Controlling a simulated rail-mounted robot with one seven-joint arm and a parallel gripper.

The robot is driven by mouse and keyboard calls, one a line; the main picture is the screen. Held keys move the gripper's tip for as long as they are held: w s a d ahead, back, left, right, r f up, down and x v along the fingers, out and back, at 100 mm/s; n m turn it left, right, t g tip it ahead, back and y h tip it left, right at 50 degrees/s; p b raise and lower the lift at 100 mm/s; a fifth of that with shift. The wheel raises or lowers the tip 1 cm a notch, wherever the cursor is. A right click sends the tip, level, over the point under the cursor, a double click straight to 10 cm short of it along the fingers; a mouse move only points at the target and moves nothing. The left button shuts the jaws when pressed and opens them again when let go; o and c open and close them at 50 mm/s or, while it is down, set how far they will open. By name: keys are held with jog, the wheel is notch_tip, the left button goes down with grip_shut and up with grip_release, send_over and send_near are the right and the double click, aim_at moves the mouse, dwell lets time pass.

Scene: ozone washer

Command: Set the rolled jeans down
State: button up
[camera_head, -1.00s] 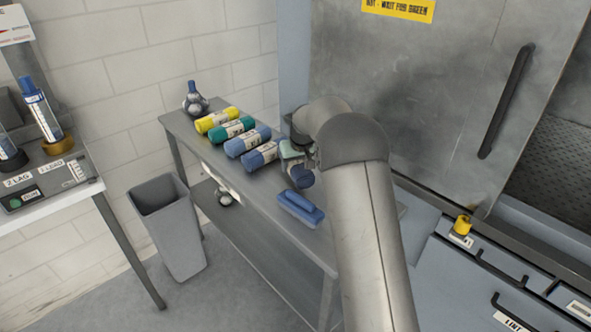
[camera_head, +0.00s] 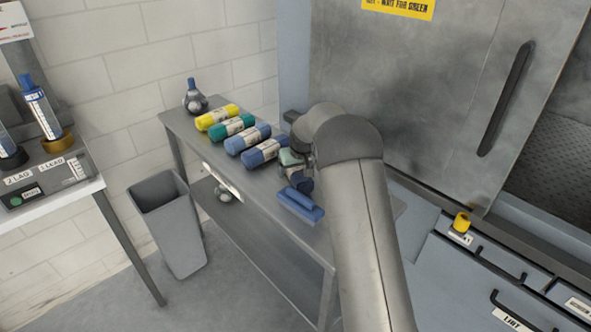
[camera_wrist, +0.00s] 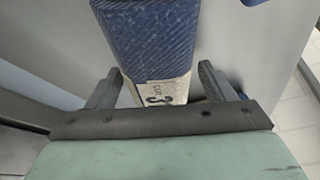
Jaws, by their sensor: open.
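The rolled jeans (camera_wrist: 150,40) are dark blue denim with a pale label marked 3, in the wrist view. Their labelled end lies between the two separated fingers of my gripper (camera_wrist: 160,88). A narrow gap shows beside each finger, so the fingers look clear of the roll. I cannot tell whether the whole roll rests on the bench.
Yellow (camera_head: 217,117), teal (camera_head: 232,125) and two blue rolls (camera_head: 247,139) lie in a row on the bench. A blue block (camera_head: 300,205) lies just in front of my gripper. A grey bin (camera_head: 170,225) stands left.

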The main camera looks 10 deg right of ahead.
jog(key=b+v, duration=0.1)
jog(key=v, duration=1.1)
jog(key=shift+s+r+b, duration=0.1)
jog(key=shift+r+b, duration=0.05)
jog(key=shift+b, duration=0.2)
jog(key=s+a+f+g, duration=0.1)
jog(key=s+f+g, duration=0.1)
jog(key=s, duration=1.9)
jog(key=s+a+f+m+g, duration=0.1)
jog(key=s+f+g, duration=0.1)
jog(key=s, duration=2)
jog(key=shift+s+a+m+h, duration=0.15)
jog(key=shift+a+m+h, duration=0.1)
jog(key=shift+m+h, duration=0.05)
jog(key=shift+c, duration=0.4)
